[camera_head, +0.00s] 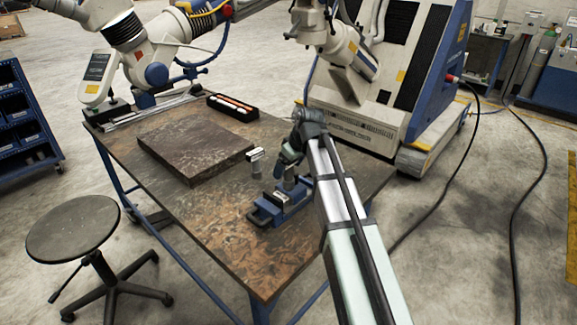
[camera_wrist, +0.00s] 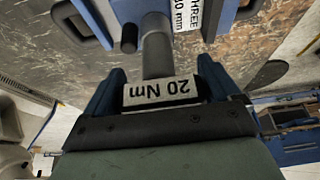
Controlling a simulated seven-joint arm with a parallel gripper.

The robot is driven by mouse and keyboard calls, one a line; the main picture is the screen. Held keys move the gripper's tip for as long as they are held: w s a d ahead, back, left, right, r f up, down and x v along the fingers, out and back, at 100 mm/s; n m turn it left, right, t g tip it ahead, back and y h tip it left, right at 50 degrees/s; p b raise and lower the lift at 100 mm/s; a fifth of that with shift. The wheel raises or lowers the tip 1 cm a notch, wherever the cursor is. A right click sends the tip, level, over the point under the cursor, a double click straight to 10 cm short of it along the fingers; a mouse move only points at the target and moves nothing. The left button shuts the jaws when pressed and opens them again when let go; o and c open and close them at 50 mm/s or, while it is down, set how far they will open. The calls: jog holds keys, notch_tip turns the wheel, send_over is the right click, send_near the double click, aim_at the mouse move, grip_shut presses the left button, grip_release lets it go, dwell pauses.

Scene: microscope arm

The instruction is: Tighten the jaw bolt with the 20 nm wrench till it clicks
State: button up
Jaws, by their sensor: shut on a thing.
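My gripper (camera_wrist: 160,92) is shut on the 20 Nm wrench (camera_wrist: 158,50). Its white "20 Nm" label appears upside down between my blue fingers in the wrist view. The wrench's grey shaft runs from the fingers toward the blue vise (camera_wrist: 238,14). In the head view, my gripper (camera_head: 291,158) points down over the blue vise (camera_head: 268,212), which sits near the table's front right edge. The jaw bolt is hidden, and I cannot tell whether the wrench is seated on it.
A small post with a white label (camera_head: 256,154) stands just behind the vise. A dark slab (camera_head: 195,145) and a black tray (camera_head: 232,107) with coloured rods lie on the table (camera_head: 205,215). A stool (camera_head: 72,225) stands left. A large white-and-blue machine (camera_head: 395,70) stands behind the table.

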dwell(0.4)
jog(key=m+t+h, duration=0.1)
jog(key=m, duration=0.3)
jog(key=shift+r+n, duration=0.1)
jog(key=shift+n, duration=0.4)
jog(key=shift+r, duration=0.1)
jog(key=shift+r, duration=2.85)
